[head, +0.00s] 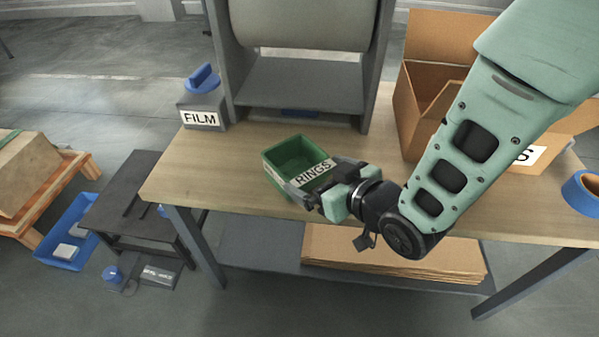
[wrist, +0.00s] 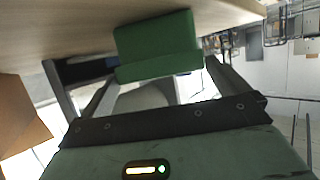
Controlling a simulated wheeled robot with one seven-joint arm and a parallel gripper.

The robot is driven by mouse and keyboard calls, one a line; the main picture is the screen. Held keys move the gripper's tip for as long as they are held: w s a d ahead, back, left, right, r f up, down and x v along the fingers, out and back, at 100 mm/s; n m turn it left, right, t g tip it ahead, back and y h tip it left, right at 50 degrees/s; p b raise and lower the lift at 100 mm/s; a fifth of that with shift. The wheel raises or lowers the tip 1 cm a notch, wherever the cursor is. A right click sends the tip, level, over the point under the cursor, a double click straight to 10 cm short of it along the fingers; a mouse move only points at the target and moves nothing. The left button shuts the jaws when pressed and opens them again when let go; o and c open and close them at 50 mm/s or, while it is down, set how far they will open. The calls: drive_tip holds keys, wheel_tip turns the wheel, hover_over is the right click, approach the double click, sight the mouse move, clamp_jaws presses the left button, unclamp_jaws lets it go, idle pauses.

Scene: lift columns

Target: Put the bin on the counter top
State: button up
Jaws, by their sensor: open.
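The green bin (head: 282,158) with a white RINGS label stands on the wooden counter top (head: 235,190), near its front edge. It looks upright, and its open top shows in the head view. My gripper (head: 318,180) is open at the bin's labelled front side, with fingers toward its two ends. The fingers partly cover the bin's front; I cannot tell whether they touch it. In the wrist view, the green bin (wrist: 158,45) is ahead of the gripper (wrist: 132,62), between the grey fingers, against the wooden surface.
A grey FILM box (head: 201,119) stands at the counter's left rear, beside a framed roll (head: 303,20). An open cardboard box (head: 408,110) and blue tape (head: 582,192) are on the right. Flat cardboard (head: 390,255) lies on the lower shelf. A dark low table (head: 135,200) stands left.

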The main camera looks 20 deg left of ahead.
sight(298, 170)
drive_tip(key=shift+b+x, duration=0.3)
drive_tip(key=shift+x, duration=2.45)
